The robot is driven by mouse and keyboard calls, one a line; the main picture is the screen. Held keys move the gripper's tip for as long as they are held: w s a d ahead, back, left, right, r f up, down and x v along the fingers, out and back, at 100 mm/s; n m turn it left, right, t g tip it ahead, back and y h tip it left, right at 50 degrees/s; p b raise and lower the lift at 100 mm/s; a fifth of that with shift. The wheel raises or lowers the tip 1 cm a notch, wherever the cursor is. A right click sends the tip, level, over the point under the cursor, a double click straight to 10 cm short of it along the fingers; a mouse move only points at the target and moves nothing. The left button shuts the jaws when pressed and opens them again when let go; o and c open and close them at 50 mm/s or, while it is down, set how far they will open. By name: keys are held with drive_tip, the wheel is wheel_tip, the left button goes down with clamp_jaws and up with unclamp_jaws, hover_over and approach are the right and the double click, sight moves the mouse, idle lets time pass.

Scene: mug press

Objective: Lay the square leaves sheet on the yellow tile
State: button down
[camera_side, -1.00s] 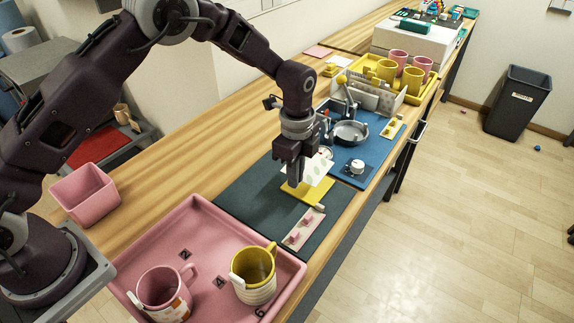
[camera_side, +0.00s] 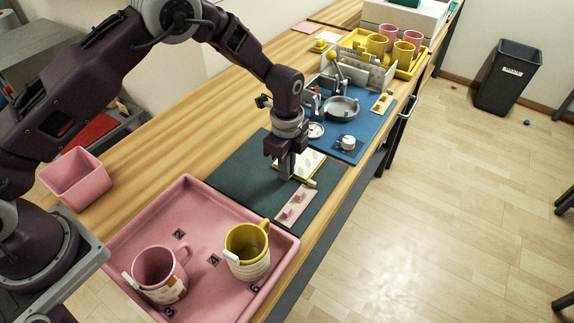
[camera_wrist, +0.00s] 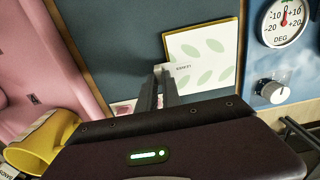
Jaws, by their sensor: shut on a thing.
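The square leaves sheet (camera_wrist: 203,58) is white with green leaf prints and a small printed label near my fingers. It also shows in the side view (camera_side: 309,161). My gripper (camera_side: 287,178) is shut on the label edge of the sheet; the fingertips also show in the wrist view (camera_wrist: 165,76). The sheet lies flat over the yellow tile (camera_wrist: 200,27) and covers most of it, with a thin yellow border showing. I cannot tell whether the whole sheet touches the tile.
The tile is on a dark mat (camera_side: 228,170). A strip with pink blocks (camera_side: 297,207) is close in front. A pink tray (camera_side: 200,277) holds a pink mug (camera_side: 158,270) and a yellow mug (camera_side: 246,253). A blue mat with the press (camera_side: 342,107) is beyond.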

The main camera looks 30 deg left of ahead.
drive_tip(key=c, duration=1.5)
unclamp_jaws()
drive_tip(key=shift+o, duration=0.2)
wheel_tip(320, 180, up, 7)
drive_tip(key=shift+r, duration=0.1)
